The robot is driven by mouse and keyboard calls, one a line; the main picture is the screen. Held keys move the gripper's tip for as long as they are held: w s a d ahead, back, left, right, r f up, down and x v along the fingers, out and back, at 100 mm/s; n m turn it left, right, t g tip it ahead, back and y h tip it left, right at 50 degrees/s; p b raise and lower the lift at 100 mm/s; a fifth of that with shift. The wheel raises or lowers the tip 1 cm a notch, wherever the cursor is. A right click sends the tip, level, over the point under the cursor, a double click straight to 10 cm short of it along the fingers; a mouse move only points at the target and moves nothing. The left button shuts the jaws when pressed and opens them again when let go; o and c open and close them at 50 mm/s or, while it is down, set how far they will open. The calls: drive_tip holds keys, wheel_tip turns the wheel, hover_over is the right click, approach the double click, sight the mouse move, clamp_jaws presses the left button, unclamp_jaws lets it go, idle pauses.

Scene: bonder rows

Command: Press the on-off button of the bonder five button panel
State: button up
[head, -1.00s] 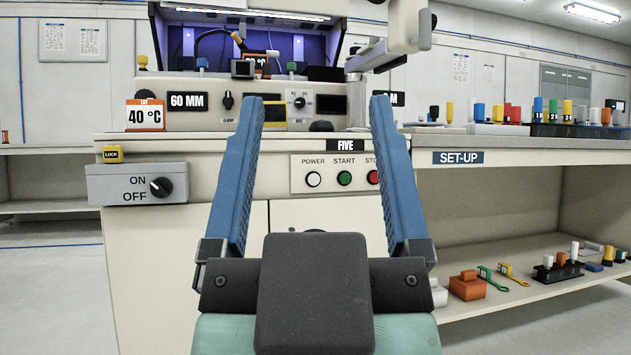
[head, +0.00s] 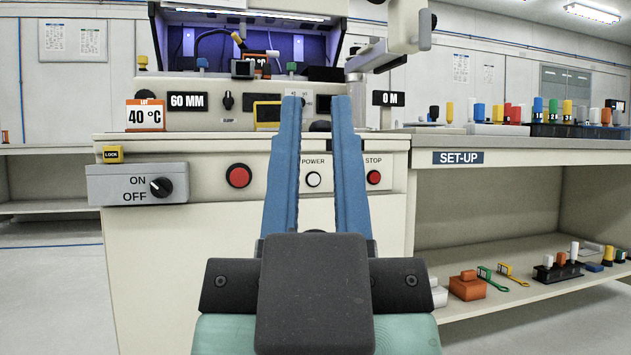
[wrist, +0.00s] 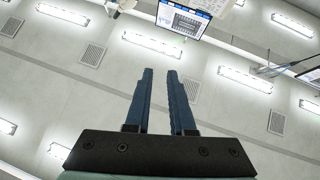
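The bonder five button panel (head: 325,205) is on the cream front of the machine, partly behind my gripper's fingers. Its white POWER button (head: 313,179) shows between the two blue fingers. The red STOP button (head: 374,177) shows just right of the right finger. The START button and the FIVE sign are hidden behind the fingers. My gripper (head: 316,97) points away from me, its tips appearing above the panel in the picture. It is empty, with a narrow gap between the fingers. The wrist view shows the same gap (wrist: 160,72), against the ceiling.
A grey ON/OFF switch box (head: 115,186) with a black knob and a red button (head: 238,176) are to the left. The SET-UP bench (head: 540,157) at right carries several coloured parts.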

clamp_jaws()
idle(1.2)
